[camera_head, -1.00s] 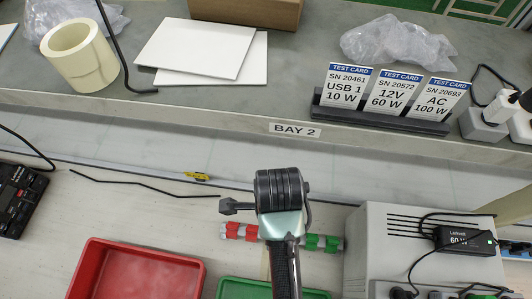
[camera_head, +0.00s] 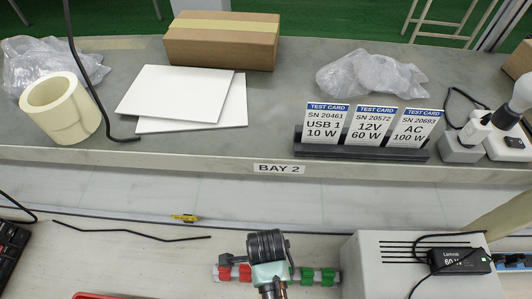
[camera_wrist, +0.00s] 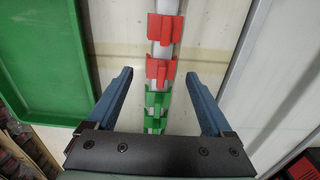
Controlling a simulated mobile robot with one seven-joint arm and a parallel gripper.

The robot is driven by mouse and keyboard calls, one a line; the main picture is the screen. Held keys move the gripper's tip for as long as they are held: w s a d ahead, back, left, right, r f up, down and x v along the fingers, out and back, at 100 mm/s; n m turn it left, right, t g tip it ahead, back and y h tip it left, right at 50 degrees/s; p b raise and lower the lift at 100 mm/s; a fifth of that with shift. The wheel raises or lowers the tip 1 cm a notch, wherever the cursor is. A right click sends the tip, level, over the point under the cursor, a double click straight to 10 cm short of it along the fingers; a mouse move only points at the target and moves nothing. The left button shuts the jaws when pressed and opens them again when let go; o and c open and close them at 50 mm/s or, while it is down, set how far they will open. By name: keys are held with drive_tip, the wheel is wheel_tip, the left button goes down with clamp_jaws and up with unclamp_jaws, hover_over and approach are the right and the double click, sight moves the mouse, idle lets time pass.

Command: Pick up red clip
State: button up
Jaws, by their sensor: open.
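Two red clips sit on a light rail in the wrist view: a far one (camera_wrist: 164,28) at the top and a nearer one (camera_wrist: 160,70) below it. Green clips (camera_wrist: 156,100) follow on the same rail, closer to my gripper's palm. My gripper (camera_wrist: 159,73) is open and empty, with its blue fingers apart on either side of the rail and the nearer red clip between them in the picture. Whether the fingers are at clip height I cannot tell. In the head view, red clips (camera_head: 226,273) show left of my arm and green clips (camera_head: 327,277) right of it.
A green tray (camera_wrist: 72,112) lies left of the rail in the wrist view. A grey-white box (camera_head: 370,262) with a black adapter (camera_head: 460,261) stands right of the clips. A black cable (camera_head: 130,232) and yellow item (camera_head: 185,218) lie to the left on the bench.

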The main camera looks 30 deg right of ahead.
drive_tip(key=shift+f, duration=0.9)
drive_tip(key=shift+c, duration=0.2)
clamp_jaws()
